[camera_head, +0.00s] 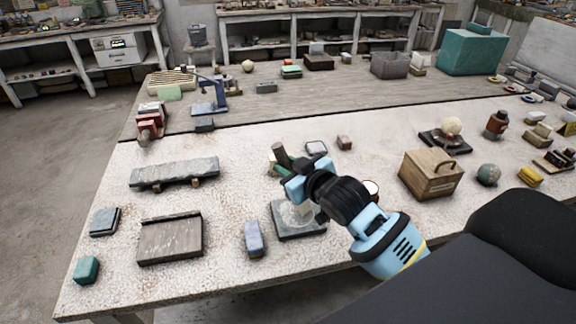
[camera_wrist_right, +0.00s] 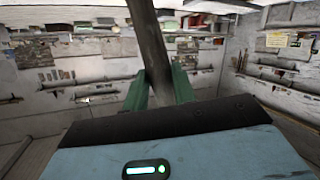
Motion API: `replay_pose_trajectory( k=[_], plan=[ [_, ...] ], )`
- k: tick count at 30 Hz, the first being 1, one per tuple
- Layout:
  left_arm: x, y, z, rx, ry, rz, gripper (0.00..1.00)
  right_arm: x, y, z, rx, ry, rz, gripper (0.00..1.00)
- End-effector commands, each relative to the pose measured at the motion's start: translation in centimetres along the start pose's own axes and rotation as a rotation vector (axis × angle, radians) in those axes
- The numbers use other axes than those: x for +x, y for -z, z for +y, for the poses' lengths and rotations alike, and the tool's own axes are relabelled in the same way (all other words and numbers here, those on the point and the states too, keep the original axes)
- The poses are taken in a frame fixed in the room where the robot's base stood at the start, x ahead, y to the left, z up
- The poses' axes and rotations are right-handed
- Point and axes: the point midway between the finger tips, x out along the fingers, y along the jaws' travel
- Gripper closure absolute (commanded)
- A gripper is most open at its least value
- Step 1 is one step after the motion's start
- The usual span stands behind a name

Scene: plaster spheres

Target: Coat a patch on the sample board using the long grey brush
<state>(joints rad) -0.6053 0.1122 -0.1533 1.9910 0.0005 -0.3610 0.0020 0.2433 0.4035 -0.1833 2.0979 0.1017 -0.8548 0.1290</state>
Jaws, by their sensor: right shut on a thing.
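My right gripper (camera_head: 283,172) is above the near middle of the table. Its green fingers (camera_wrist_right: 160,88) are shut on a dark grey, rod-like handle, which I take for the long grey brush (camera_wrist_right: 150,45). In the head view the brush (camera_head: 279,152) shows as a short dark stub rising from the fingers. Its bristle end is hidden. A flat framed wooden board (camera_head: 170,240), possibly the sample board, lies at the near left. The gripper is to its right and apart from it. My left gripper is not in view.
A dark square plate (camera_head: 308,231) with a pale round thing on it lies below my right gripper. A blue-grey block (camera_head: 253,239) stands between plate and board. A long grey slab (camera_head: 175,172) rests on blocks behind the board. A wooden box (camera_head: 431,175) stands to the right.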

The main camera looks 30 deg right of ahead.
Motion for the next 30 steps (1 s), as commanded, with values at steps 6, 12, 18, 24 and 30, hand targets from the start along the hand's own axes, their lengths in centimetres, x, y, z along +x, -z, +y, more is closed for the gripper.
replay_pose_trajectory(
  k=[6,12,18,24,30],
  plan=[
    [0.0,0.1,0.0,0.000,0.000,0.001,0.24,-0.8,0.3,-0.1,0.000,-0.001,0.002,0.96],
    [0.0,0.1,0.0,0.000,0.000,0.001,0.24,-0.7,0.4,-0.1,0.000,-0.001,0.002,0.96],
    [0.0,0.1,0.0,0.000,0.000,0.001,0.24,-1.0,1.4,0.1,0.000,-0.001,0.004,0.96],
    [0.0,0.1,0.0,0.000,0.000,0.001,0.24,-1.4,2.6,0.4,-0.001,-0.001,0.003,0.96],
    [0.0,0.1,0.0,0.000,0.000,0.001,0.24,-1.4,2.7,0.4,0.000,-0.001,0.001,0.96]
  ],
)
